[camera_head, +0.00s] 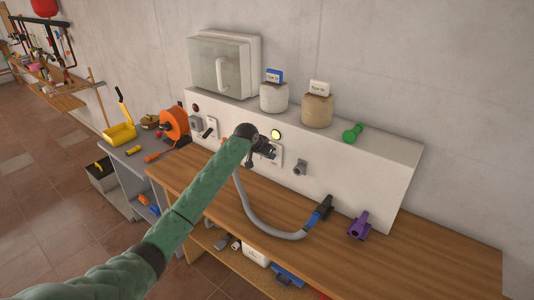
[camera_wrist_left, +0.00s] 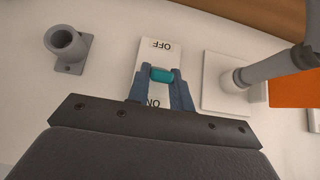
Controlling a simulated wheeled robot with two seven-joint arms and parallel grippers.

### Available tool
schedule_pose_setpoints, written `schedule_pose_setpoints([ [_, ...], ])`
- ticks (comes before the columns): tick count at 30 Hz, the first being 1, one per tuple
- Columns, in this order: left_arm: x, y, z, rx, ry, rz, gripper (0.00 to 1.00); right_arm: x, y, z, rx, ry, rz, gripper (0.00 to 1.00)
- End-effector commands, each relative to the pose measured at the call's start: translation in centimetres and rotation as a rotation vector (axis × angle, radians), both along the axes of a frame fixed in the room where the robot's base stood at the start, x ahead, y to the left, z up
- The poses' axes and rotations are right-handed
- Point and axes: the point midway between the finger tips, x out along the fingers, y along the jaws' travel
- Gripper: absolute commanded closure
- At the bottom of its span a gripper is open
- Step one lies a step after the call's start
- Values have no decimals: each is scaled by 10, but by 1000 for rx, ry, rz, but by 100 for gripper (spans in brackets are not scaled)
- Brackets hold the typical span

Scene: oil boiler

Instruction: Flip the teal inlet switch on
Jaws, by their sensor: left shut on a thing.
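The teal switch (camera_wrist_left: 162,75) sits on a white plate (camera_wrist_left: 160,54) in the left wrist view. Its lettering is upside down there: OFF at the far end, ON at the near end, partly covered by my gripper. My left gripper (camera_wrist_left: 162,71) has its two blue fingers shut on the teal switch, one at each side. In the head view my green left arm reaches to the white panel, and its gripper (camera_head: 266,151) is at the switch plate (camera_head: 276,157). The teal switch itself is hidden there. I cannot tell which way the switch is tilted. My right gripper is out of view.
A grey pipe stub (camera_head: 300,168) is on the panel right of the switch. A grey hose (camera_head: 262,222) curves below onto the wooden bench. A yellow lamp (camera_head: 276,134) is above the plate. A purple part (camera_head: 359,226) stands on the bench, whose right end is clear.

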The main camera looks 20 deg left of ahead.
Motion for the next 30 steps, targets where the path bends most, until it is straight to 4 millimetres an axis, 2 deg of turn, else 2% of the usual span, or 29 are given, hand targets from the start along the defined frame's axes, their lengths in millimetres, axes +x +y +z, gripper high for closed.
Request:
schedule_pose_setpoints([
  [14,1,0,2,4,8,1,100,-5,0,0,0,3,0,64],
  [15,1,0,2,4,8,1,70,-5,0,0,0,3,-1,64],
  [17,1,0,2,4,8,1,59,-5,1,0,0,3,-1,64],
  [18,1,0,2,3,8,0,56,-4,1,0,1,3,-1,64],
  [30,-3,2,5,4,7,0,56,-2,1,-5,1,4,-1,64],
])
